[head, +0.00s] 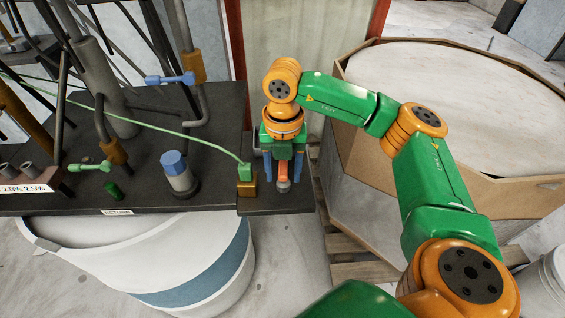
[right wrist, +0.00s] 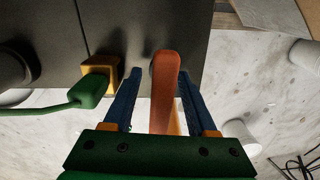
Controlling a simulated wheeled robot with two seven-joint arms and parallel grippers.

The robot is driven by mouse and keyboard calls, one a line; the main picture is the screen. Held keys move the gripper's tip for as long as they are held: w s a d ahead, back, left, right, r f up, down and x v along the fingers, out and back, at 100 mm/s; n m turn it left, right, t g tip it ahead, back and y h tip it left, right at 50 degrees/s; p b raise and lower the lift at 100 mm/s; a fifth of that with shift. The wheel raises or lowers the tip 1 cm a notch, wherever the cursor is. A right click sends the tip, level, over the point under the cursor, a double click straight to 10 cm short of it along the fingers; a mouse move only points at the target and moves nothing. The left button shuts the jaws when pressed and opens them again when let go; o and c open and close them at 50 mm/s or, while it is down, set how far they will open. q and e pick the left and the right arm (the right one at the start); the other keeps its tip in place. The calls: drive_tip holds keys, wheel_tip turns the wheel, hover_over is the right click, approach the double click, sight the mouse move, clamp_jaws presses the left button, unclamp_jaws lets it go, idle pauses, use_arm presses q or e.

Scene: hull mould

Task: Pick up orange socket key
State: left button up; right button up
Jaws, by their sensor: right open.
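The orange socket key (head: 281,172) stands at the right end of the dark bench top (head: 222,205) in the head view, with a grey rounded end low at the front. In the right wrist view the orange key (right wrist: 165,85) rises between the two blue fingers. My right gripper (head: 283,184) is open, pointing down, with one finger on either side of the key. In the right wrist view a gap shows on the left of the key; the right finger of the gripper (right wrist: 158,76) is close to it and partly hidden, so contact cannot be told. My left gripper is out of view.
A yellow block with a green plug and cable (head: 246,178) sits just left of the key. A blue-capped metal cylinder (head: 178,175) and several pipes stand further left. A large wooden octagonal container (head: 460,200) is at the right. The bench's right edge is close.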

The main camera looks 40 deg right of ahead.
drive_tip(key=shift+s, duration=0.1)
clamp_jaws()
